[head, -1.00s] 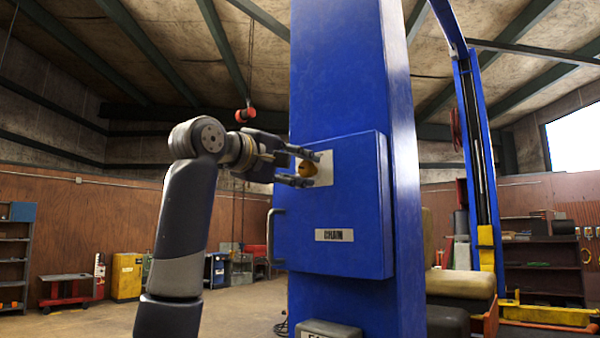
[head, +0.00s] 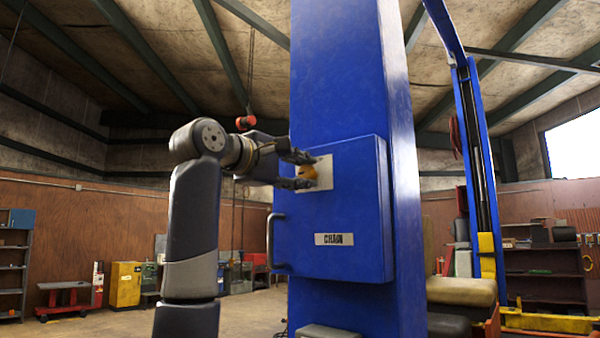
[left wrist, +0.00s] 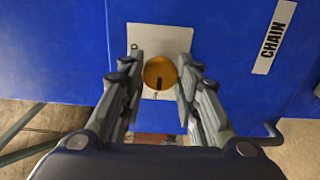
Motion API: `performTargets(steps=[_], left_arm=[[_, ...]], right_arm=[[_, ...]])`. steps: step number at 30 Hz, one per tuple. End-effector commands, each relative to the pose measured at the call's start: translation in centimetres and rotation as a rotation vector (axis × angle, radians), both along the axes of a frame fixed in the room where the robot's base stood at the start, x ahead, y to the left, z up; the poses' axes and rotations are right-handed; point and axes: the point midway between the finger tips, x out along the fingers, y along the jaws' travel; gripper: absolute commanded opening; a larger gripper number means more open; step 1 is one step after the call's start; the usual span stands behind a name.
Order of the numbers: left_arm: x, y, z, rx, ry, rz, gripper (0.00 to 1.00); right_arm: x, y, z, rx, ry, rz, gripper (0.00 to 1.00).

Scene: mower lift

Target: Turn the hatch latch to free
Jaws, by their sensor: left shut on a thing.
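My right gripper is not in view.
A bar handle (head: 270,240) is on the hatch's left edge, and a CHAIN label (head: 334,239) is below the latch. A red-ended hanging pendant (head: 245,122) is behind my left arm. A grey box (head: 330,331) is low on the column. Carts and cabinets stand far back.

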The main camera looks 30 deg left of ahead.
Motion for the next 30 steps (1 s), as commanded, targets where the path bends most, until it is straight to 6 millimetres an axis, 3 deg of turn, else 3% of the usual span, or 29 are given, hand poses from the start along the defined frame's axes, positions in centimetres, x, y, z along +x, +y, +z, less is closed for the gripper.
performTargets(steps=[4,5,7,20,23,30], left_arm=[[0.0,0.0,-0.1,-0.001,0.002,0.000,0.06],[0.0,0.0,-0.1,-0.001,0.002,0.000,0.37],[0.0,0.0,-0.1,-0.001,0.002,0.000,0.52],[-0.6,0.1,0.0,0.001,0.000,0.000,0.52],[-1.9,0.2,0.1,0.002,-0.002,0.000,0.52],[-7.1,0.6,0.1,0.001,-0.004,0.001,0.52]], right_arm=[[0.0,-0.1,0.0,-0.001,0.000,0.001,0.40],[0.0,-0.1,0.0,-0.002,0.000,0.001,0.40],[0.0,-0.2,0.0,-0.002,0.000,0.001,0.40],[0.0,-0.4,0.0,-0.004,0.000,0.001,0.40],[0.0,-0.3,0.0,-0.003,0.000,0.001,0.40],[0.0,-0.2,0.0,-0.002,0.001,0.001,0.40]])
